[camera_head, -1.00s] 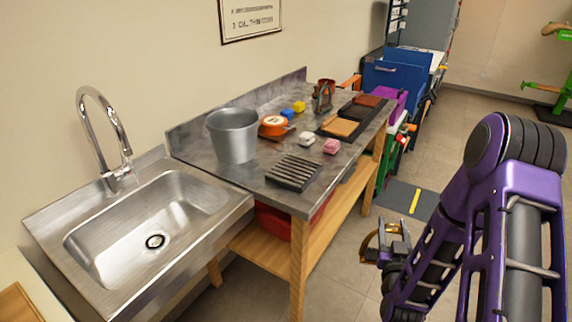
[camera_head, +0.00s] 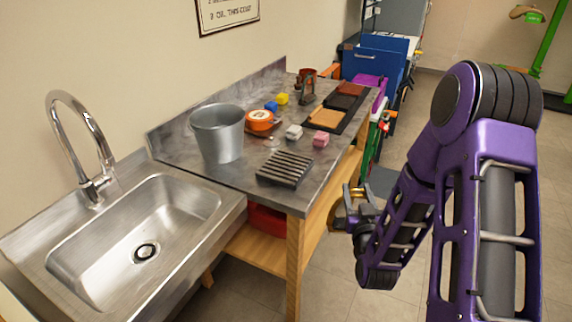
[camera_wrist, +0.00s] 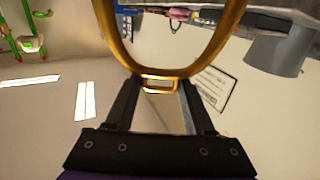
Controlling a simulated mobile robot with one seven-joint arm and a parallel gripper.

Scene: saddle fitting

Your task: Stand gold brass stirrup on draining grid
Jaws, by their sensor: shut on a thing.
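The gold brass stirrup (camera_wrist: 177,72) is held between the two fingers of my gripper (camera_wrist: 158,88) in the wrist view, gripped at its small top loop with the wide arch pointing away. In the head view the stirrup (camera_head: 347,199) shows small and partly hidden at the end of my gripper (camera_head: 357,208), off the front right of the bench, clear of the floor. The dark slatted draining grid (camera_head: 285,169) lies on the bench near its front corner, empty. My gripper is to the right of the grid and apart from it.
A metal bucket (camera_head: 218,135) stands behind the grid. A steel sink (camera_head: 135,232) adjoins the bench on the left. Dark trays (camera_head: 340,112) lie farther back.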

